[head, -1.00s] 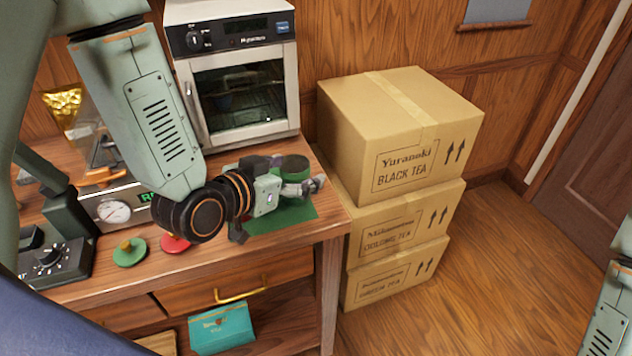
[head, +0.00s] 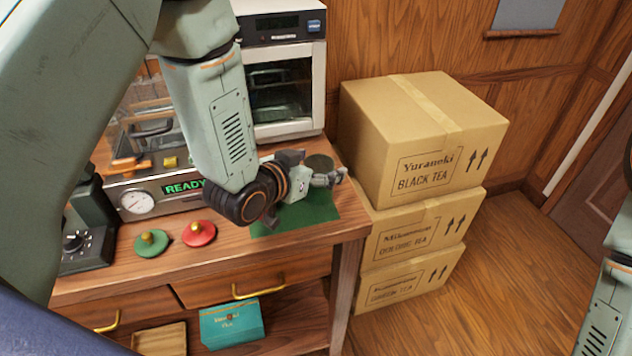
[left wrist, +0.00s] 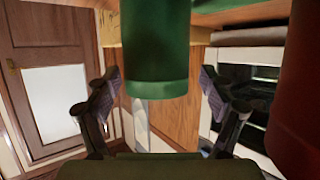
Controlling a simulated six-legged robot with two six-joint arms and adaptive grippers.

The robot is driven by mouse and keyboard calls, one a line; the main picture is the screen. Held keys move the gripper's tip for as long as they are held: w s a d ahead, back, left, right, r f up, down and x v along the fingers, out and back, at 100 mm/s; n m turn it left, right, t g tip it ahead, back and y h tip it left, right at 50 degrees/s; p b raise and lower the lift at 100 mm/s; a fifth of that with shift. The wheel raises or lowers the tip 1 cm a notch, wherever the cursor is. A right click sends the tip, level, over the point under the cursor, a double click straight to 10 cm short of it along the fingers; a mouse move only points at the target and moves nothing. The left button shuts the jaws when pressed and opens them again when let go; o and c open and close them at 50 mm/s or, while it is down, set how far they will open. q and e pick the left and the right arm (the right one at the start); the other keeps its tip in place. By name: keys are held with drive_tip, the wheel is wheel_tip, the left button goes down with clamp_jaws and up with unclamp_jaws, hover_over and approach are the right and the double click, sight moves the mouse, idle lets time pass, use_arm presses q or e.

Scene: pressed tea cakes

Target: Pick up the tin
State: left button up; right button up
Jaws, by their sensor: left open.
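A green cylindrical tin (left wrist: 157,50) fills the top middle of the left wrist view. Its lower end is between the two spread fingers of my left gripper (left wrist: 158,88), with gaps on both sides. In the head view the tin's round dark top (head: 319,162) shows just behind my left gripper (head: 333,177), above the green mat (head: 325,207); its side is mostly hidden. The left gripper is open and holds nothing. My right gripper is out of the picture; only part of that arm shows at the right edge.
A dark red object (left wrist: 300,110) stands close at the right edge of the left wrist view. An oven (head: 285,80) is behind the mat. Stacked cartons (head: 420,150) stand right of the table (head: 130,275).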

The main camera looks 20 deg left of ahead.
use_arm(q)
drive_tip(key=shift+d, duration=0.3)
drive_tip(key=shift+c, duration=0.2)
drive_tip(key=shift+r, duration=0.1)
drive_tip(key=shift+c, duration=0.8)
drive_tip(key=shift+a, duration=0.3)
drive_tip(key=c, duration=0.4)
drive_tip(key=shift+d, duration=0.25)
drive_tip(key=c, duration=0.7)
drive_tip(key=shift+a, duration=0.1)
